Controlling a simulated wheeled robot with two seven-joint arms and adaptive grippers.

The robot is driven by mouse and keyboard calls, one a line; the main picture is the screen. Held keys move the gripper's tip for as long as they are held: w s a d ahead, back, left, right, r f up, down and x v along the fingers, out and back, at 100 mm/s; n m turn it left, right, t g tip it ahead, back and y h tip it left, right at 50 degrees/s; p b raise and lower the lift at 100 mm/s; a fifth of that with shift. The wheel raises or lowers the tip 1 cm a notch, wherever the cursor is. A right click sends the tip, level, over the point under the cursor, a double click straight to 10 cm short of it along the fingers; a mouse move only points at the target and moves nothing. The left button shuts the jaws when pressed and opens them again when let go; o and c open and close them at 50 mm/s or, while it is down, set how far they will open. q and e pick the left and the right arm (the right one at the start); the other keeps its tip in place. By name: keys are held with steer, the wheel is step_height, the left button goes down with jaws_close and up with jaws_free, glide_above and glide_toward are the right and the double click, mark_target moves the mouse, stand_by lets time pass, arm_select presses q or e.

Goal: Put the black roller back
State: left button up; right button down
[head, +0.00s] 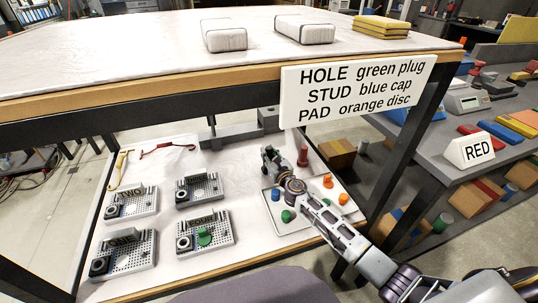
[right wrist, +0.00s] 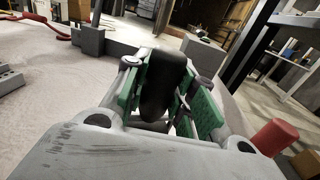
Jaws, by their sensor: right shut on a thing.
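My right gripper (head: 268,158) reaches over the lower shelf, above the far left part of the parts tray. In the right wrist view, its green-padded fingers (right wrist: 165,100) are shut on the black roller (right wrist: 162,82), a dark rounded piece standing up between them. In the head view the roller is too small and covered to make out. My left gripper is not in view.
Several grey perforated fixtures (head: 130,252) stand on the lower shelf (head: 165,275) at the left. The white tray (head: 283,227) holds orange, green and blue pieces. A red cylinder (head: 302,155) stands behind it. The upper tabletop (head: 120,55) overhangs the shelf.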

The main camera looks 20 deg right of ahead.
steer(key=c, duration=1.1)
jaws_free()
steer(key=shift+s, duration=0.1)
steer(key=shift+s+d, duration=0.25)
steer(key=shift+s, duration=1.7)
steer(key=shift+s+d, duration=0.2)
steer(key=shift+s, duration=1.75)
steer(key=shift+s+d, duration=0.25)
steer(key=shift+s, duration=1.7)
